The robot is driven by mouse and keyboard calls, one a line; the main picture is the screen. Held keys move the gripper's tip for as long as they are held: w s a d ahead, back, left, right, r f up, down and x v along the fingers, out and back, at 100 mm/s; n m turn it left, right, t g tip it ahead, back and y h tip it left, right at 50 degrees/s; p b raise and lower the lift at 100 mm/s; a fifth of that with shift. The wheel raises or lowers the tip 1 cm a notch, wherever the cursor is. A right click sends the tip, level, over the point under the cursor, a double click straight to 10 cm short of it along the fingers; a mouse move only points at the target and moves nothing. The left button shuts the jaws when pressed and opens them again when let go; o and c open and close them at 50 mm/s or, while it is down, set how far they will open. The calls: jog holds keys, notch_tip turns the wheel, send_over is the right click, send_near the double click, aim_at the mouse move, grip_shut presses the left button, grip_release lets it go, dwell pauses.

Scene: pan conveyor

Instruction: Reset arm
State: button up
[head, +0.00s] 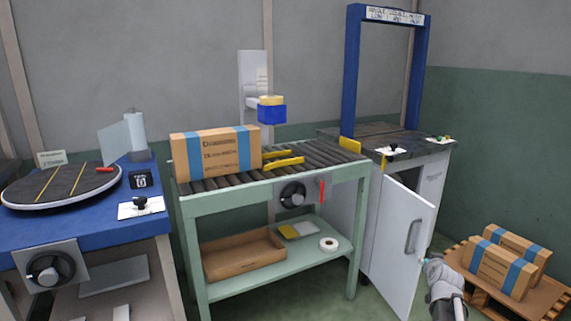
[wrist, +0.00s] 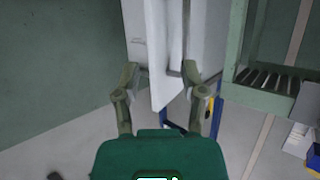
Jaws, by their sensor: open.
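My gripper (wrist: 163,80) is open in the wrist view, its two fingers spread apart. The white cabinet door (wrist: 158,55) shows beyond and between the fingers; I cannot tell whether they touch it. In the head view my gripper (head: 427,263) is small, at the lower right, close to the free edge of the door (head: 395,255). The door stands ajar, with a grey handle (head: 413,237) on its face. Nothing is seen held in the gripper.
A green roller conveyor (head: 275,190) carries a taped carton (head: 215,153). A blue-framed machine (head: 352,75) stands above the cabinet. A pallet (head: 543,298) with cartons (head: 497,268) is at the right. A blue bench (head: 90,228) with a turntable (head: 62,187) is at the left.

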jog(key=s+a+f+n+g+y+p, duration=0.1)
jog(key=s+a+g+y+p, duration=0.2)
jog(key=a, duration=0.6)
jog(key=s+a+f+n+g+y+p, duration=0.1)
jog(key=s+a+f+g+p, duration=0.2)
jog(key=a, duration=0.7)
jog(key=s+a+r+n+g+p, duration=0.1)
jog(key=s+a+r+g+p, duration=0.15)
jog(key=s+a, duration=0.35)
jog(key=s+a+r+g+p, duration=0.15)
jog(key=s+a+g, duration=0.25)
jog(key=s, duration=0.4)
notch_tip(320, 180, up, 36)
jog(key=p, duration=3.7)
jog(key=shift+s+r+p, duration=0.15)
jog(key=shift+p, duration=0.2)
jog(key=shift+d, duration=0.15)
